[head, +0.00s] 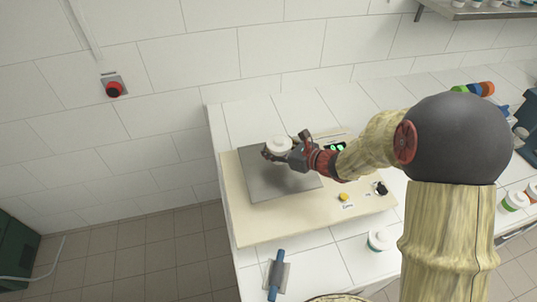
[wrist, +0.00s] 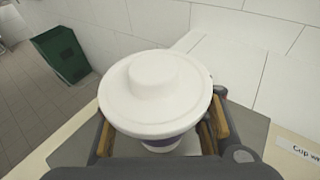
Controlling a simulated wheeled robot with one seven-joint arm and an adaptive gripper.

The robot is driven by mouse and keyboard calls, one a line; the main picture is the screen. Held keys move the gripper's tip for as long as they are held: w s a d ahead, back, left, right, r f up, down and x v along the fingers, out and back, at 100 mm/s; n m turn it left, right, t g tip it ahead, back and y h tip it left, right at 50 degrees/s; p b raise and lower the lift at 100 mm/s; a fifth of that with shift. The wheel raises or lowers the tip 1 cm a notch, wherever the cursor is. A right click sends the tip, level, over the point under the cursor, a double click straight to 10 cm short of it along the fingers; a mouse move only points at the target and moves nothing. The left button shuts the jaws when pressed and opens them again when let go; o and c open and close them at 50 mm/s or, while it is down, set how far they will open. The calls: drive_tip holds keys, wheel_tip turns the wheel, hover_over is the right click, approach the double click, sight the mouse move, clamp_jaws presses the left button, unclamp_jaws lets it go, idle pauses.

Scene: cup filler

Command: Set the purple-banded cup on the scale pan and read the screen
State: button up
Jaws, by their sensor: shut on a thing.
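The purple-banded cup (head: 279,145) has a white lid and is between the fingers of my gripper (head: 283,155), over the back part of the grey scale pan (head: 262,186). In the wrist view the lid (wrist: 155,92) hides most of the cup, and a bit of purple band (wrist: 162,143) shows below it. My gripper (wrist: 163,138) is shut on the cup, one finger on each side. I cannot tell whether the cup's base touches the pan. The screen (head: 336,147) glows green behind my arm, partly hidden and too small to read.
The pan sits on a cream board (head: 300,214) with a yellow button (head: 344,197) and a black knob (head: 380,188). A white-lidded cup (head: 379,240) stands at the front right. A blue-handled tool (head: 276,275) lies at the front. A red wall button (head: 114,89) is at left.

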drive_tip(key=shift+w+f+b, duration=0.15)
drive_tip(key=shift+f+b, duration=0.4)
drive_tip(key=shift+f, duration=1.1)
drive_tip(key=shift+f, duration=0.1)
drive_tip(key=o, duration=1.5)
drive_tip(key=shift+d+r, duration=0.15)
drive_tip(key=shift+r, duration=0.1)
drive_tip(key=p+v, duration=0.2)
drive_tip(key=v, duration=0.8)
drive_tip(key=shift+s+d+r, duration=0.1)
drive_tip(key=shift+s+d, duration=0.1)
drive_tip(key=shift+s, duration=0.05)
drive_tip(key=shift+s+d+r, duration=0.1)
drive_tip(key=shift+s+d, duration=0.25)
drive_tip(key=shift+s, duration=0.05)
